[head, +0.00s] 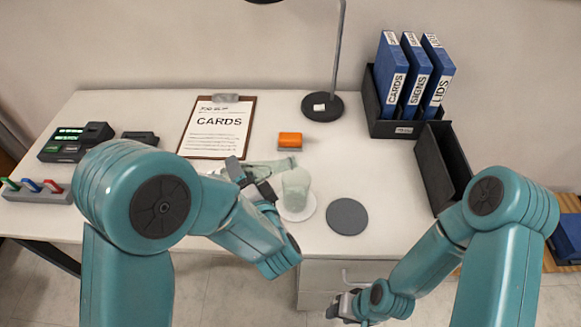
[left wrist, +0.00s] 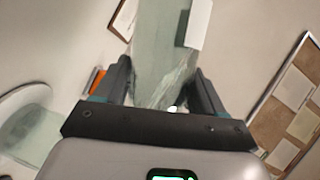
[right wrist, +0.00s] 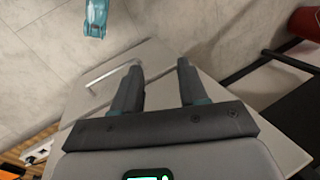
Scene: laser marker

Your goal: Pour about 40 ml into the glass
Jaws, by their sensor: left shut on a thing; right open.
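My left gripper (head: 248,176) is shut on a pale green, see-through bottle (head: 272,167). The bottle is tipped almost level, with its narrow end to the right, by the rim of the glass. The left wrist view shows the bottle (left wrist: 160,60) between the fingers, with a white label. The pale, see-through glass (head: 296,186) stands upright on a white round coaster (head: 298,213); it also shows at the left of the left wrist view (left wrist: 30,132). I cannot tell the liquid level or whether liquid flows. My right gripper (head: 345,305) is open and empty, off the desk's front edge.
A dark grey disc (head: 347,216) lies right of the glass. An orange block (head: 290,140), a clipboard (head: 217,129) and a lamp base (head: 322,106) are behind. Blue binders (head: 392,75) and a black tray (head: 441,165) stand at the right. Small devices (head: 78,142) sit at the left.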

